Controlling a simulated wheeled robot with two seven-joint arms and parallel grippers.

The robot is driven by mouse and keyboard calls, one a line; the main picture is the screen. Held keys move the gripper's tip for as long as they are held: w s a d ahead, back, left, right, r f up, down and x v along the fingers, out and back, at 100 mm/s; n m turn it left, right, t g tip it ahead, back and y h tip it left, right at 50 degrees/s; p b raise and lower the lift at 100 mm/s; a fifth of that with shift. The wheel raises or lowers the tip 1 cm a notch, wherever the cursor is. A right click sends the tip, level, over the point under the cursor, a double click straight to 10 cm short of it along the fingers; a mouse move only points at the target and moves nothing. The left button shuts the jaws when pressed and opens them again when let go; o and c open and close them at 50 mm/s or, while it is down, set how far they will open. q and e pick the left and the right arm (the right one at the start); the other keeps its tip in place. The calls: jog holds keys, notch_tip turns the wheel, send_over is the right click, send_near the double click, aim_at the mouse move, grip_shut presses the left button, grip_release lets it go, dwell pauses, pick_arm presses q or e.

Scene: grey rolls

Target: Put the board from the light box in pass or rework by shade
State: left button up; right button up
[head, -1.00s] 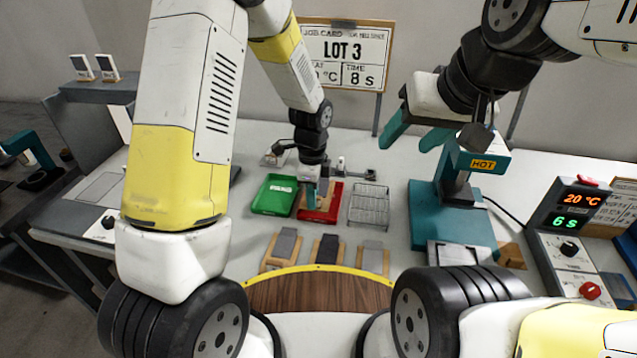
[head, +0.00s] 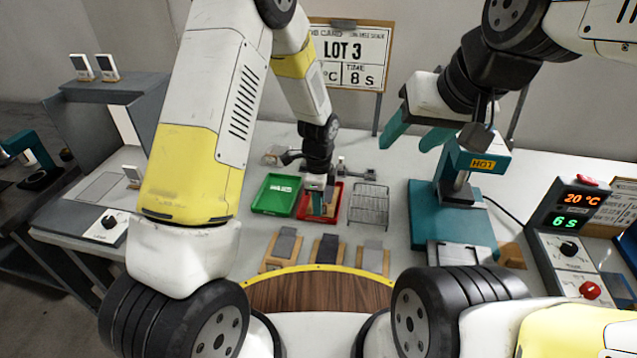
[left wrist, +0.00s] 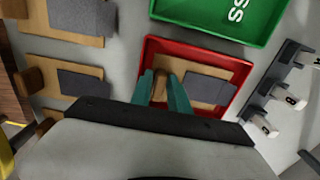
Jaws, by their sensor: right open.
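The red tray (head: 339,188) holds a tan wooden board with a grey face (left wrist: 208,90). A wooden block on that board (left wrist: 161,88) sits between the teal fingers of my left gripper (left wrist: 160,80), also low over the tray in the head view (head: 321,208). Whether the fingers press on the block cannot be told. The green tray (head: 274,196), marked as pass, stands to the left of the red one. The grey light box (head: 95,112) is at the left, partly hidden by my arm. My right gripper (head: 412,128) is open and empty, raised near the teal press.
Several grey-faced boards on wooden bases (head: 283,250) stand in a row in front of the trays. A wire rack (head: 369,205) is right of the red tray. The teal press marked HOT (head: 455,200) and a control box (head: 565,250) stand farther right.

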pick_arm(q)
jog(key=shift+r, duration=0.1)
notch_tip(320, 180, up, 12)
jog(key=s+a+r+n+t+h, duration=0.1)
jog(key=s+a+r+n, duration=0.25)
jog(key=r, duration=0.35)
jog(key=s+a+r+n+t, duration=0.1)
jog(key=s+a+r+n, duration=0.1)
jog(key=a+r+n, duration=0.4)
jog(key=s+a+r+n+t, duration=0.2)
jog(key=s+r+n, duration=0.2)
jog(key=s, duration=0.3)
jog(key=s+a+r+n+t+h, duration=0.1)
jog(key=s+a+r+n+t, duration=0.1)
jog(key=s+n, duration=0.4)
jog(key=shift+v, duration=1)
jog(key=shift+w+a, duration=0.15)
jog(key=shift+a, duration=0.1)
